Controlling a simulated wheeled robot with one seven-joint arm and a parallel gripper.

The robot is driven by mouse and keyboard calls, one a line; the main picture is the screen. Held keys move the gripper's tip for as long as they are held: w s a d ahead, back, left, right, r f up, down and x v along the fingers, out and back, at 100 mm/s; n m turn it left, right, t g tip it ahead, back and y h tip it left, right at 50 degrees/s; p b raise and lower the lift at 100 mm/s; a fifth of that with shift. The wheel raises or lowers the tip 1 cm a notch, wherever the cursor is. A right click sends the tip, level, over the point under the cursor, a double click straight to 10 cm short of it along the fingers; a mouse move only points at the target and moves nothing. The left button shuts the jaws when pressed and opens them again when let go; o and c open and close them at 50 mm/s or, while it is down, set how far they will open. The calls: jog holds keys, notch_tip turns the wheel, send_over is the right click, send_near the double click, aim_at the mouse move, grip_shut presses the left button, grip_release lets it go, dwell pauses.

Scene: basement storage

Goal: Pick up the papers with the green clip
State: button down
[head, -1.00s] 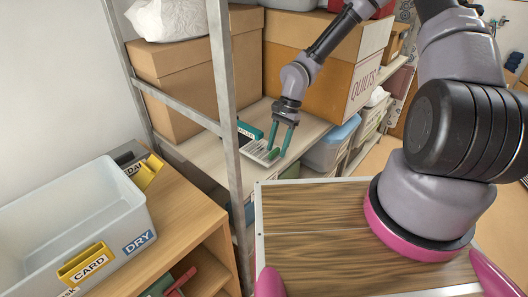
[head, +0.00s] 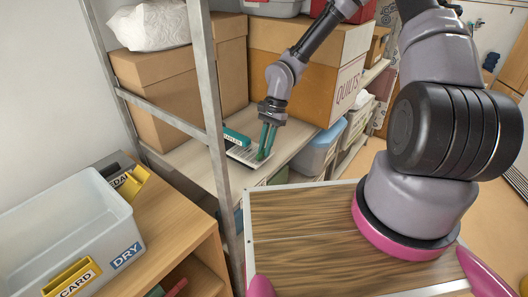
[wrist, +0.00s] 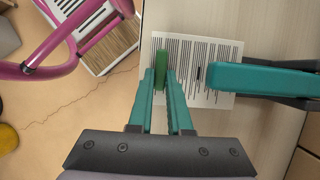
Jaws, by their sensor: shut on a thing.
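The papers (wrist: 217,52) lie on the shelf, white with dark printed lines, and a green clip (wrist: 161,68) sits at their left edge in the wrist view. In the head view the papers (head: 243,154) are partly hidden by my gripper. My gripper (wrist: 163,80) has its two teal fingers close together on the green clip. In the head view my gripper (head: 265,150) reaches down to the shelf. A teal stapler (wrist: 262,78) covers the right part of the papers; it also shows in the head view (head: 235,137).
The shelf board (head: 287,143) has bare room around the papers. A cardboard box marked QUILTS (head: 325,85) and a brown box (head: 160,95) stand behind. A metal upright (head: 212,110) is just left of the papers. A clear bin (head: 68,228) sits on a cabinet.

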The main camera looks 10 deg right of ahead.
jog(key=shift+r, duration=0.9)
jog(key=s+d, duration=0.1)
jog(key=d, duration=0.8)
jog(key=s+d, duration=0.2)
jog(key=d, duration=0.6)
jog(key=shift+s+d, duration=0.25)
jog(key=shift+d, duration=0.1)
jog(key=shift+r, duration=0.1)
jog(key=shift+s, duration=0.1)
jog(key=shift+s+d, duration=4.7)
jog(key=shift+d, duration=0.4)
jog(key=shift+r, duration=2.55)
jog(key=shift+w, duration=0.2)
